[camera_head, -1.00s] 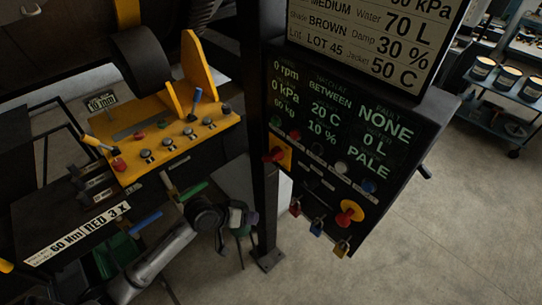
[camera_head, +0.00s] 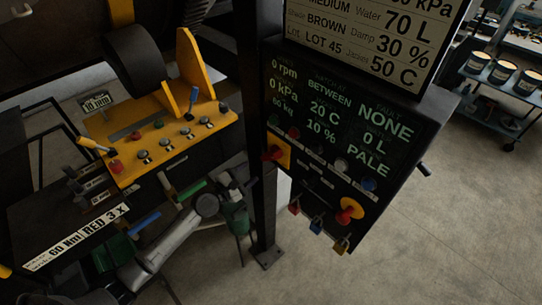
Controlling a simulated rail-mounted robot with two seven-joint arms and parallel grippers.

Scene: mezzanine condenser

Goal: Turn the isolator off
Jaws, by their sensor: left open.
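A black control panel (camera_head: 325,120) stands right of centre. On its left side a red handle (camera_head: 273,154) lies roughly level on a yellow square plate (camera_head: 284,147); this looks like the isolator. Lower right on the panel is a red knob (camera_head: 347,216) on a round yellow base. My left gripper (camera_head: 234,184) is open, left of the dark post and below and left of the red handle, apart from it. Its fingers are small and dark against the background. My right gripper is not in view.
A dark upright post (camera_head: 264,205) stands between my left gripper and the panel's lower part. Padlocks (camera_head: 316,225) hang below the panel. A yellow console (camera_head: 150,175) with levers and buttons is at left. Open floor (camera_head: 430,230) lies at right.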

